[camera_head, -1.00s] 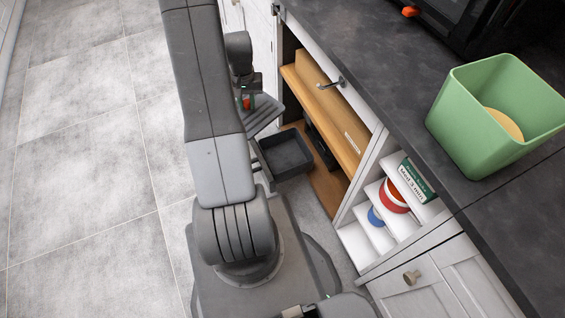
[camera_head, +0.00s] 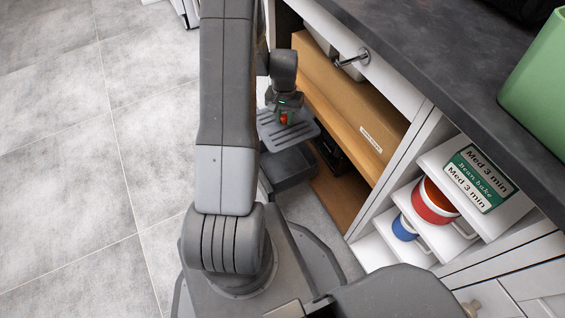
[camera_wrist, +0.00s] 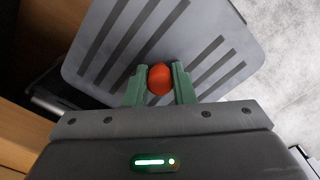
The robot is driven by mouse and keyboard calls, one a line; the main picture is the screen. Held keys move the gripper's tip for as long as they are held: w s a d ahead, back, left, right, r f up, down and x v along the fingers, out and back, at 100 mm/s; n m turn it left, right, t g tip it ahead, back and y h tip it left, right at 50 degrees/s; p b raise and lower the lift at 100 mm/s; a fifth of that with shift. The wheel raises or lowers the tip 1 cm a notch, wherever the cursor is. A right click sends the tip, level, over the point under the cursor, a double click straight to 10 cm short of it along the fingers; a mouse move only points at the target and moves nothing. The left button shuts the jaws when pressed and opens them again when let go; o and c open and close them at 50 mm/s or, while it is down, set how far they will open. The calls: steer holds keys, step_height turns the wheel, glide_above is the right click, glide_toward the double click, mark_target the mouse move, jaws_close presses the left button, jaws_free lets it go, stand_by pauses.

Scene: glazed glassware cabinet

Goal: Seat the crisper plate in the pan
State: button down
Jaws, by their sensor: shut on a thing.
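The crisper plate (camera_head: 270,130) is a grey slotted plate with a red knob (camera_wrist: 160,79). My gripper (camera_head: 285,118) is shut on the red knob and holds the plate in the air. In the wrist view the green fingers of my gripper (camera_wrist: 159,84) sit on both sides of the knob, and the plate (camera_wrist: 215,50) fills the upper part. The dark pan (camera_head: 296,160) is below the plate in the head view, partly hidden by it. The plate looks apart from the pan, but the exact gap cannot be told.
An open cabinet with a wooden shelf (camera_head: 345,120) stands right of the plate. A dark object (camera_head: 330,154) lies in its lower space. White cubbies hold a red pot (camera_head: 436,203), a blue pot (camera_head: 404,228) and a label card (camera_head: 480,178). A green bin (camera_head: 540,85) stands on the dark counter (camera_head: 440,70).

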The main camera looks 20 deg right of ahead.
step_height(320, 180, down, 26)
steer(key=b, duration=0.7)
steer(key=shift+r, duration=0.2)
steer(key=shift+f, duration=0.1)
steer(key=c, duration=1.2)
jaws_free()
steer(key=shift+c, duration=0.2)
step_height(320, 180, up, 12)
steer(key=p, duration=0.4)
